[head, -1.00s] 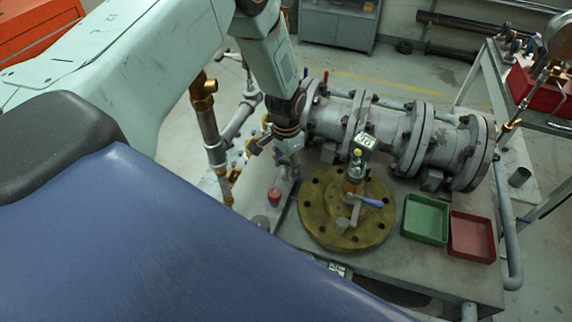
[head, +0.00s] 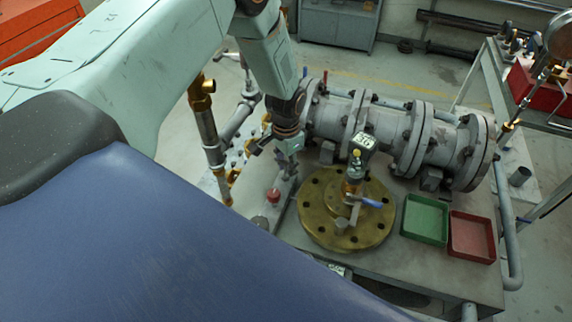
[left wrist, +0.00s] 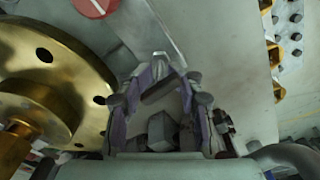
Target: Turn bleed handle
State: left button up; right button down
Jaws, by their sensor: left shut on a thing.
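My left gripper (head: 287,165) reaches down beside the brass flange (head: 318,226), on its left, close to a round red knob (head: 273,195). In the left wrist view its purple-padded fingers (left wrist: 160,72) are shut on a narrow grey handle-like part (left wrist: 172,42). The fingers hide much of this part, so I cannot tell its full shape. The brass flange (left wrist: 75,65) lies to the left there, and the red knob (left wrist: 96,5) is at the top. A separate lever with a blue grip (head: 372,203) sits on the flange, apart from the gripper. My right gripper is not in view.
A grey flanged valve body (head: 385,135) lies behind the brass flange. A green tray (head: 426,219) and a red tray (head: 472,237) stand to the right. A vertical pipe (head: 208,125) rises left of my gripper. A small labelled tag (head: 364,141) stands above the flange.

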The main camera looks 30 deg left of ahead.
pick_arm(q)
jog(key=shift+r+n, duration=0.1)
jog(key=shift+n, duration=0.2)
jog(key=n+p, duration=0.1)
jog(key=n, duration=0.3)
jog(key=shift+p, duration=0.3)
jog(key=n+p, duration=0.1)
jog(key=n, duration=0.3)
jog(key=shift+w, duration=0.1)
grip_shut()
jog(key=n+p, duration=0.1)
jog(key=n, duration=0.3)
jog(key=shift+n+p, duration=0.85)
jog(key=shift+n, duration=1.15)
jog(key=o, duration=1.3)
grip_release()
